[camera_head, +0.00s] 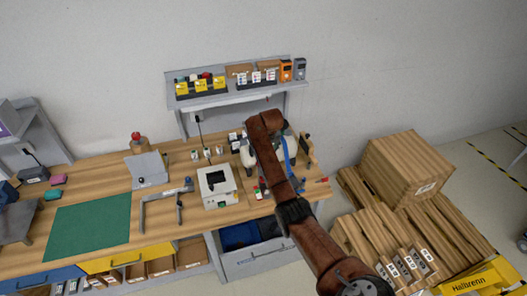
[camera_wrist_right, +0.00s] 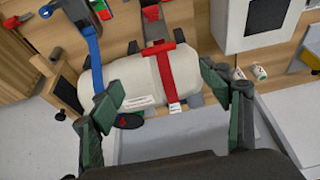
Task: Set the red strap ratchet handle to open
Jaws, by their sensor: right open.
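A pale rounded cylinder (camera_wrist_right: 140,82) lies crosswise in the right wrist view, with a red strap (camera_wrist_right: 165,78) around it. A red T-shaped handle (camera_wrist_right: 160,48) sits at the top of the strap, by the cylinder's far edge. I cannot tell its angle exactly. My right gripper (camera_wrist_right: 162,80) is open, with one dark green finger on each side of the strap, on the near side of the handle. In the head view my right arm partly hides the pale cylinder (camera_head: 248,155). My left gripper is not in view.
A white box-shaped device (camera_head: 216,187) and a grey clamp (camera_head: 165,198) are on the wooden bench. A shelf with bins (camera_head: 235,97) is behind. Wooden crates (camera_head: 405,170) stand at the right.

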